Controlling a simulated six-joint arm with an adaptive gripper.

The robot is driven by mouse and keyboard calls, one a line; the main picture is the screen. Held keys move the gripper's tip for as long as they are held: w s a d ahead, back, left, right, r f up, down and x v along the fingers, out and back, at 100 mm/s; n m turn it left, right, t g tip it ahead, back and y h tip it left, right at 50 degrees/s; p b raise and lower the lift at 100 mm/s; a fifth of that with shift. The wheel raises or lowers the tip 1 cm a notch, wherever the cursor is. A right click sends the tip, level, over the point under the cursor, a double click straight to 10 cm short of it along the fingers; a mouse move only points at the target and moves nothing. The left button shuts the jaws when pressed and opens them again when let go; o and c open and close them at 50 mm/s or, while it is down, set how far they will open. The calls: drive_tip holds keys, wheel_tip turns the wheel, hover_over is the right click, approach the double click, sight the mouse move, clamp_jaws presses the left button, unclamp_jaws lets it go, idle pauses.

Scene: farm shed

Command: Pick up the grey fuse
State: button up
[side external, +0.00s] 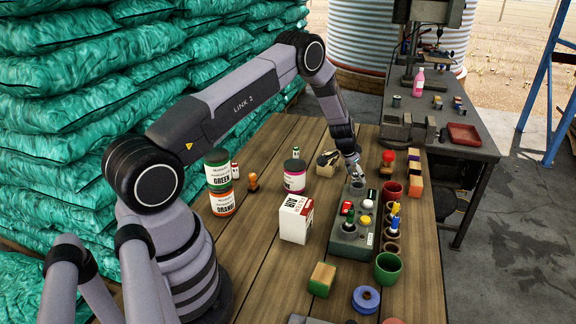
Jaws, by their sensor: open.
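A grey block (345,243) stands on the wooden table, with several small round pieces in red, green, white, yellow and dark colours in its top. My gripper (356,178) is at the far end of this block, pointing down, its fingers close to the top there. It is open. A small grey piece (357,187) shows just under the fingertips; it may be the grey fuse, but it is too small to be sure. I cannot tell whether the fingers touch it or are around it.
Red pots (391,191) and a green pot (388,268) stand right of the block. A white box (296,219), a pink-labelled jar (294,176) and stacked paint cans (220,187) are to its left.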

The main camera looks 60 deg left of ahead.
clamp_jaws()
drive_tip(key=shift+r, duration=0.1)
